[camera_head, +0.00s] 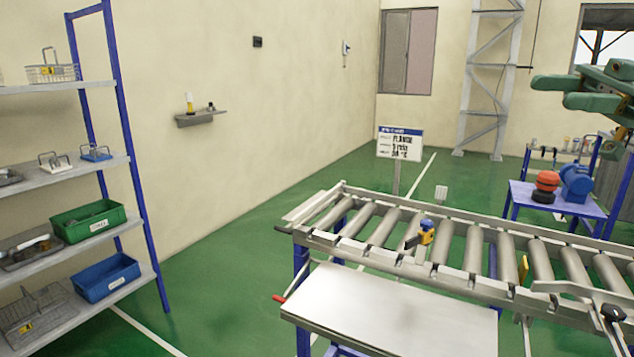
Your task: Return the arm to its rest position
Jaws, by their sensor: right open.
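My right gripper (549,92) is at the upper right of the head view, on a green arm that comes in from the right edge. Its two fingers point left and are apart, with nothing visible between them. It appears high, above the level of the roller conveyor (455,250). Most of the right arm is outside the picture. My left arm and gripper do not show.
The conveyor fills the lower right, with a yellow and blue fitting (427,232) on it and a pale bench top (390,312) in front. A blue table (557,200) holds a blue motor (576,182). Shelves (70,171) with bins stand left. Green floor (225,268) between is clear.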

